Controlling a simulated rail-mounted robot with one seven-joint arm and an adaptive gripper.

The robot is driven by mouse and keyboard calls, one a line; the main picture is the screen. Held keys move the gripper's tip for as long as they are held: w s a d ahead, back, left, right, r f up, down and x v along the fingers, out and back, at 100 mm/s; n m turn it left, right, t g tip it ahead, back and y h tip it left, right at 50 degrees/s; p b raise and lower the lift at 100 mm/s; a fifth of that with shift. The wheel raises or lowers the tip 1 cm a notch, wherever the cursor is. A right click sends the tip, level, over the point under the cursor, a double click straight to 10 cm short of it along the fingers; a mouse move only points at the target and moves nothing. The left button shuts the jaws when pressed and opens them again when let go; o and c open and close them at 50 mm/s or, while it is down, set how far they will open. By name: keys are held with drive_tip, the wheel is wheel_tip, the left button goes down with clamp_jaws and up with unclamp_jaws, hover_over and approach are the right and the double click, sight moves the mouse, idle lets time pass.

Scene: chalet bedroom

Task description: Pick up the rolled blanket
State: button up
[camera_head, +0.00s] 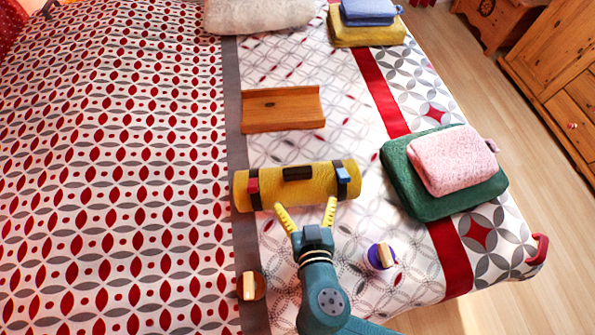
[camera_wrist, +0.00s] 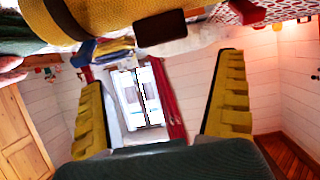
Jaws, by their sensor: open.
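The rolled blanket (camera_head: 310,186) is a yellow roll lying crosswise on the bed, with dark straps near both ends, a red buckle on the left, a blue one on the right and a dark handle on top. My gripper (camera_head: 306,212) is open and empty at the near side of the roll, its yellow fingers spread below the roll's middle in the picture. I cannot tell whether the fingertips touch it. In the wrist view, the blanket (camera_wrist: 95,22) shows along the top with its dark handle, beyond my open fingers (camera_wrist: 165,100).
A wooden tray (camera_head: 282,122) lies behind the roll. A green folded towel (camera_head: 408,190) with a pink one (camera_head: 455,160) on it is to the right. Yellow and blue folded cloths (camera_head: 368,36) lie far back.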

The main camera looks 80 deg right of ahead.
sight(297, 168)
drive_tip(key=x, duration=0.4)
drive_tip(key=b+x, duration=0.1)
drive_tip(key=x, duration=0.3)
drive_tip(key=b+x, duration=0.1)
drive_tip(key=x, duration=0.3)
drive_tip(key=shift+w+d+r, duration=0.1)
drive_tip(key=shift+w+r, duration=0.05)
drive_tip(key=shift+w, duration=0.2)
drive_tip(key=c, duration=1.1)
drive_tip(key=shift+o, duration=0.2)
drive_tip(key=shift+r, duration=0.25)
